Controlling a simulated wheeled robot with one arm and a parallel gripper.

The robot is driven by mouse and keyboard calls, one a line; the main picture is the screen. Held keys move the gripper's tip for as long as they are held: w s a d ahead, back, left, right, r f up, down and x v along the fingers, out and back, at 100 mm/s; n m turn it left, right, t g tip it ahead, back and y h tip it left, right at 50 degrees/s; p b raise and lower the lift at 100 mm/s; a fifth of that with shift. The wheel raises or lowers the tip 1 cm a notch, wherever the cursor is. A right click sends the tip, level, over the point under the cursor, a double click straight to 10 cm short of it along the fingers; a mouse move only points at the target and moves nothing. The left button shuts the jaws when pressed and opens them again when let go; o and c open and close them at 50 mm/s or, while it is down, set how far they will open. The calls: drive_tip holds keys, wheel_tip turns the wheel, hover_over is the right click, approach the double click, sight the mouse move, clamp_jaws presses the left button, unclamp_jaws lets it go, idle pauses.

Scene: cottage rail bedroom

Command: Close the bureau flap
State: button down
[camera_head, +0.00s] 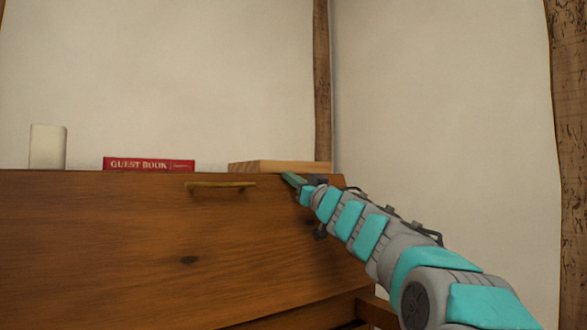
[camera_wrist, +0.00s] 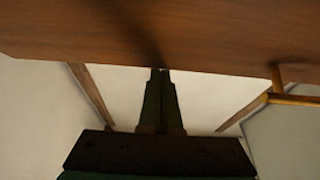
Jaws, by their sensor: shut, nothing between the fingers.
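The bureau flap (camera_head: 120,235) is a broad brown wooden panel filling the lower left of the head view. It is raised, its outer face towards me, with a brass handle (camera_head: 221,185) near its top edge. I cannot tell whether it sits fully flush. My gripper (camera_head: 287,178) is at the flap's upper right, right of the handle. In the wrist view my gripper (camera_wrist: 160,72) has its slim dark fingers together and empty, their tips at or very near the edge of a brown wooden panel (camera_wrist: 150,30). Whether they touch it is unclear.
Above the flap's top edge show a white candle-like cylinder (camera_head: 48,147), a red guest book (camera_head: 149,164) and a light wooden block or board (camera_head: 280,167). Pale walls with timber posts (camera_head: 321,80) stand behind. A lower wooden part of the bureau (camera_head: 378,311) shows beneath my arm.

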sight(286, 184)
drive_tip(key=p, duration=0.2)
drive_tip(key=w+p, duration=0.1)
drive_tip(key=shift+a+r+g+h+p, duration=0.15)
drive_tip(key=shift+a+g+h+p, duration=0.15)
drive_tip(key=shift+p, duration=0.1)
drive_tip(key=shift+w+a+f+p, duration=0.5)
drive_tip(key=shift+w+f+p, duration=0.3)
drive_tip(key=shift+f, duration=0.05)
